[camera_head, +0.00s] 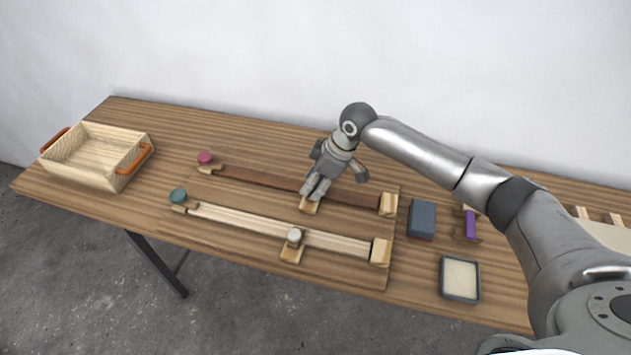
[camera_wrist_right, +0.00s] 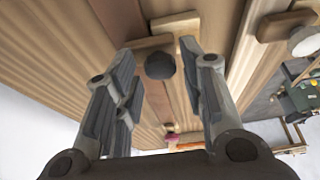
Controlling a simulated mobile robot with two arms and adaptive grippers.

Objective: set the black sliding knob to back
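The black sliding knob (camera_wrist_right: 160,66) shows in the wrist view as a dark round top on a wooden slider block, over a dark brown rail. In the head view my right gripper hides the knob; its block (camera_head: 309,207) peeks out below the fingertips on the brown rail (camera_head: 257,178), right of the rail's middle. My right gripper (camera_head: 316,189) points down at it. In the wrist view its fingers (camera_wrist_right: 158,54) are open, one on each side of the knob with gaps. I cannot tell how far the tips reach down. My left gripper is not in view.
A parallel pale rail (camera_head: 235,218) nearer the front carries a white knob (camera_head: 294,236). Red (camera_head: 205,158) and green (camera_head: 179,195) knobs stand at the left ends, wooden blocks (camera_head: 388,205) at the right. A wooden crate (camera_head: 87,170), blue box (camera_head: 422,219) and framed tray (camera_head: 460,279) flank the board.

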